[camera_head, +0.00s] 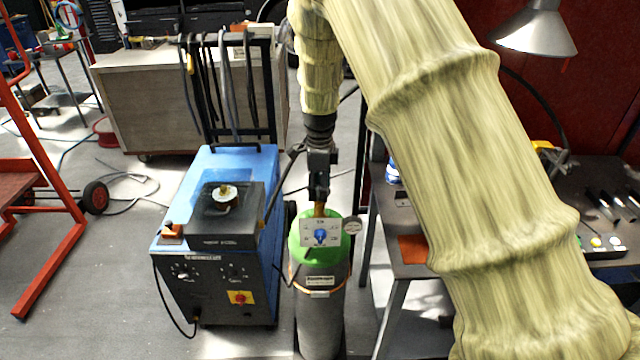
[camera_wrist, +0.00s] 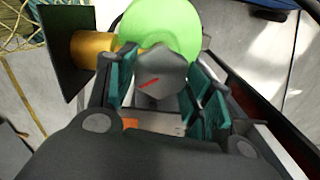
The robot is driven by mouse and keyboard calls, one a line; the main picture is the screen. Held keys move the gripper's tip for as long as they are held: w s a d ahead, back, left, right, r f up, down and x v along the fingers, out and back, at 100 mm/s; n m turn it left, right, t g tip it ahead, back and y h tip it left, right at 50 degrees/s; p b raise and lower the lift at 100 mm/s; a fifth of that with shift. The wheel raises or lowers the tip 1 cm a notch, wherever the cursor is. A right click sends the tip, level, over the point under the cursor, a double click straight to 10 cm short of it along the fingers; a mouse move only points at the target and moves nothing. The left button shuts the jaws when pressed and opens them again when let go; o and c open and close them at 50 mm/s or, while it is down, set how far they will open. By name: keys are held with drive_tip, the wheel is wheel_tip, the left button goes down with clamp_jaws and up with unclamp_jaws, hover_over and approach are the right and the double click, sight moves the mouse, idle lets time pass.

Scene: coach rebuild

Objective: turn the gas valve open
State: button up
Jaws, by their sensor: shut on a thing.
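The gas cylinder (camera_head: 321,318) stands upright, grey with a green top; its green shoulder (camera_wrist: 172,22) also shows in the wrist view. The gas valve is a grey many-sided knob (camera_wrist: 160,74) with a red mark, beside a brass fitting (camera_wrist: 92,50). My gripper (camera_head: 319,194) is above the cylinder, pointing down. In the wrist view its teal pads lie on either side of the knob, and it is shut on it. In the head view my gripper hides the knob. A white plate with a blue dial (camera_head: 321,237) is on the cylinder's front.
A blue welding machine (camera_head: 205,250) stands close left of the cylinder. A red frame (camera_head: 50,260) stands far left. Cables lie on the floor.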

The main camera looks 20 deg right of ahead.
drive_tip(key=n+p, duration=0.1)
drive_tip(key=n, duration=0.6)
drive_tip(key=shift+w+r, duration=0.1)
drive_tip(key=n, duration=0.7)
drive_tip(key=shift+n, duration=0.4)
drive_tip(key=n, duration=0.3)
drive_tip(key=shift+n+p, duration=0.3)
drive_tip(key=n, duration=0.3)
drive_tip(key=shift+n, duration=0.3)
drive_tip(key=n, duration=0.6)
drive_tip(key=shift+p, duration=0.3)
drive_tip(key=shift+n, duration=0.3)
drive_tip(key=o, duration=1)
